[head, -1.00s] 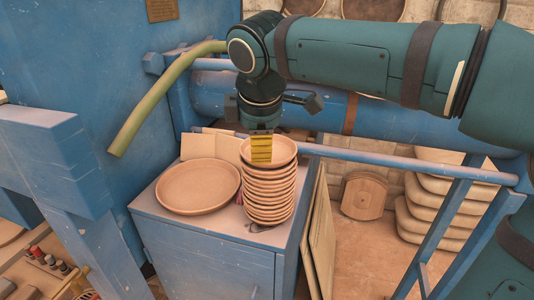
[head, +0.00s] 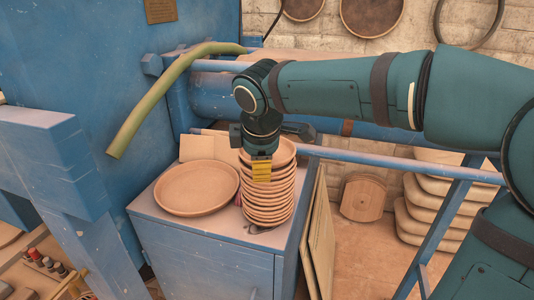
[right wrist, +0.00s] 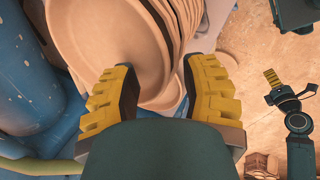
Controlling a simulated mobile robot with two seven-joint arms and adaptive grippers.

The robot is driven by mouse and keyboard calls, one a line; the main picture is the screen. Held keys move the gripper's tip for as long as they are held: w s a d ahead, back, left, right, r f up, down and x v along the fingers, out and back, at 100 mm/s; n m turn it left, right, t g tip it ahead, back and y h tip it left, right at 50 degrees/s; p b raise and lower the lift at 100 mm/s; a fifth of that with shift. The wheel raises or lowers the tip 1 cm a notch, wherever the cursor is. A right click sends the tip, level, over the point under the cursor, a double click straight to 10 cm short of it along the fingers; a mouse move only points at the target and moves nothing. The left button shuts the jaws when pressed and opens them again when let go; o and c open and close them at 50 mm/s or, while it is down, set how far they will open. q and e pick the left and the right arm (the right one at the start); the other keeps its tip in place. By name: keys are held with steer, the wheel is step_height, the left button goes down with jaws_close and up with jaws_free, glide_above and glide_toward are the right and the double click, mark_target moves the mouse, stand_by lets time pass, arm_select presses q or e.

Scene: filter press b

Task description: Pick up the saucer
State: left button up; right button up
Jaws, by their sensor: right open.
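A stack of several tan clay saucers (head: 268,200) stands on the blue cabinet. The topmost saucer (head: 284,150) shows its rim partly behind my right gripper. My right gripper (head: 262,170) points down at the near-left rim of the stack. In the right wrist view its two yellow fingers (right wrist: 158,95) are apart, one on either side of the stack's edge, with nothing seen clamped between them. Whether a finger touches the rim I cannot tell. My left gripper is not in the head view.
A wide round clay plate (head: 197,187) lies left of the stack on the blue cabinet (head: 205,255). A blue rail (head: 400,163) runs behind the stack. A green hose (head: 150,95) hangs at the left. Stacked trays (head: 440,205) stand at the right.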

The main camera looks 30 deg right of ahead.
jaws_close()
steer(key=shift+r, duration=0.15)
